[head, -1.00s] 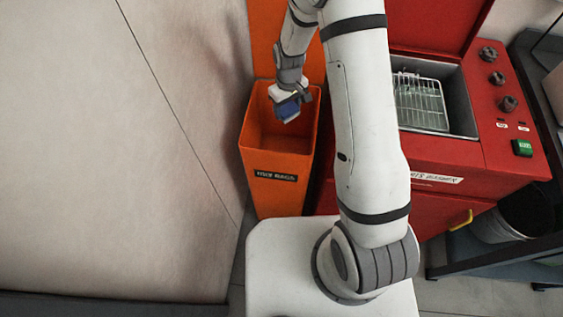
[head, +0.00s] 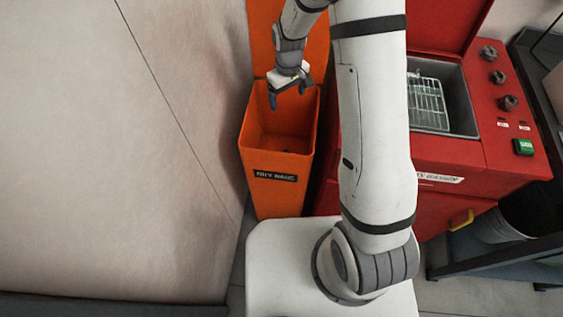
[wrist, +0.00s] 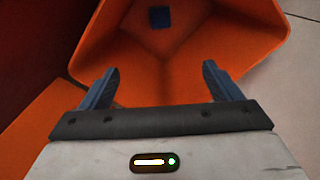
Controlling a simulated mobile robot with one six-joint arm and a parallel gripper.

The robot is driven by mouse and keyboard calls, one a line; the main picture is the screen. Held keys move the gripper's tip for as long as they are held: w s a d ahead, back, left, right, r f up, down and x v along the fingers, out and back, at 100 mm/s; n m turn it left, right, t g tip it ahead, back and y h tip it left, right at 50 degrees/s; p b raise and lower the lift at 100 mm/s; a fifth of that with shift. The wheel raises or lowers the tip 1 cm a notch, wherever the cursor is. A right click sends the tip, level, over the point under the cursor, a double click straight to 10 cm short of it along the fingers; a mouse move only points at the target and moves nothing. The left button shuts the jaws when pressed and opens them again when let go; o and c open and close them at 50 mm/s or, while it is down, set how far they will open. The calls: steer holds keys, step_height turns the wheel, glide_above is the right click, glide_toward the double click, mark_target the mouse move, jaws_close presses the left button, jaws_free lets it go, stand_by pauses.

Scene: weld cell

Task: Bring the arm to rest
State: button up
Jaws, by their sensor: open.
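My gripper (head: 288,99) is open and empty above the mouth of the orange bin. In the wrist view my gripper (wrist: 160,88) has its two dark fingers spread wide, with nothing between them. The orange bin (head: 272,190) has a dark label on its front and a raised orange lid behind it. It also shows in the wrist view (wrist: 215,60). A small blue thing (wrist: 159,17) lies deep inside the bin in the wrist view, well away from the fingers.
A red machine (head: 480,150) with an open lid, a basin holding a wire basket (head: 428,103), and knobs stands to the right. A dark shelf frame (head: 500,250) with a bucket is at the far right. A pale panel (head: 120,150) fills the left.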

steer(key=shift+r, duration=1.35)
steer(key=s+d+r+m+t, duration=0.1)
steer(key=s+d+r+m, duration=0.15)
steer(key=s+r, duration=0.4)
steer(key=s+d+r+m+t, duration=0.1)
steer(key=s+d+r, duration=0.3)
steer(key=r, duration=0.5)
steer(key=s+d+r+m, duration=0.1)
steer(key=s+d+r, duration=0.1)
steer(key=s, duration=0.4)
steer(key=s+d+r+m, duration=0.2)
steer(key=s, duration=0.4)
steer(key=shift+s+r+t, duration=0.15)
steer(key=shift+r+t, duration=0.05)
steer(key=shift+t, duration=0.2)
steer(key=shift+s, duration=0.3)
